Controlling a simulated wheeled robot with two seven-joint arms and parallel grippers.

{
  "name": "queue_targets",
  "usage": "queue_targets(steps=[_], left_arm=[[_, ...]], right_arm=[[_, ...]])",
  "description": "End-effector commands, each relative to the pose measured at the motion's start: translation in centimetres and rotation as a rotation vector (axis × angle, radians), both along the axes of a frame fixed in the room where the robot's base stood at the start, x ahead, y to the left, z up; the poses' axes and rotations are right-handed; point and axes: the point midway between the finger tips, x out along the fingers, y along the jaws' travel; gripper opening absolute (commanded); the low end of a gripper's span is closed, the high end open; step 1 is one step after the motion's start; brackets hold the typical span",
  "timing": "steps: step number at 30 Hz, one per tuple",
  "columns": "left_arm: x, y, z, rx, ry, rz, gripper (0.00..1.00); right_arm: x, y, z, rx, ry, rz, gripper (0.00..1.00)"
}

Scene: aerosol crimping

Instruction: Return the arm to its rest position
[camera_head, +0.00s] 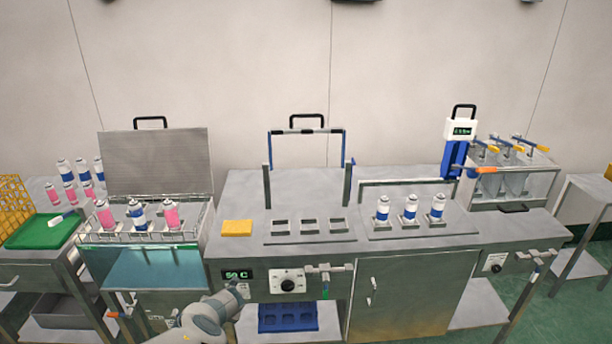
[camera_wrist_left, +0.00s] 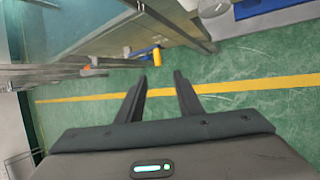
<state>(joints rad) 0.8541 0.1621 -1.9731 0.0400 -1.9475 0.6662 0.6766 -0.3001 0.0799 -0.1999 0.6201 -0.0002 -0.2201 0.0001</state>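My left gripper (camera_wrist_left: 160,77) shows in the left wrist view with its two dark fingers apart and nothing between them. Beyond the fingers is green floor with a yellow line. In the head view, part of my grey-white left arm (camera_head: 207,318) is at the bottom, low in front of the workbench, and its gripper cannot be made out. My right arm and right gripper are not in view.
A water bath (camera_head: 150,268) with its lid up holds pink and blue-white cans at the left. Three blue-white cans (camera_head: 410,210) stand upright on the bench (camera_head: 240,190). A yellow sponge-like block (camera_head: 237,228) lies left of three empty square slots. Open floor (camera_wrist_left: 240,95) lies below.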

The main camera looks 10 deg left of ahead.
Motion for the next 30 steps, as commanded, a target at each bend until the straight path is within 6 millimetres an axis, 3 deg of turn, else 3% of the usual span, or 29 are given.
queue_targets(steps=[5,11,17,21,27,30], left_arm=[[-1.0,-1.0,-1.5,-0.037,0.008,0.01,0.33],[-4.6,-4.8,-6.6,-0.179,0.03,0.058,0.33],[-10.9,-12.0,-14.0,-0.427,0.051,0.168,0.33],[-15.8,-18.0,-18.5,-0.622,0.048,0.289,0.33],[-23.3,-26.9,-24.0,-0.917,0.002,0.57,0.33],[-26.7,-30.4,-26.0,-1.044,-0.052,0.766,0.33]], right_arm=[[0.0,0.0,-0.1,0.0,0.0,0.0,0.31],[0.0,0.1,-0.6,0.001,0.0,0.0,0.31],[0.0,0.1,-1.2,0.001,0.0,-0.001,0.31],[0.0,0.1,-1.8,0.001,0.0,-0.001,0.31],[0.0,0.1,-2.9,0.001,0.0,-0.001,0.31],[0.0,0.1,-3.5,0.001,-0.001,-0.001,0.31]])
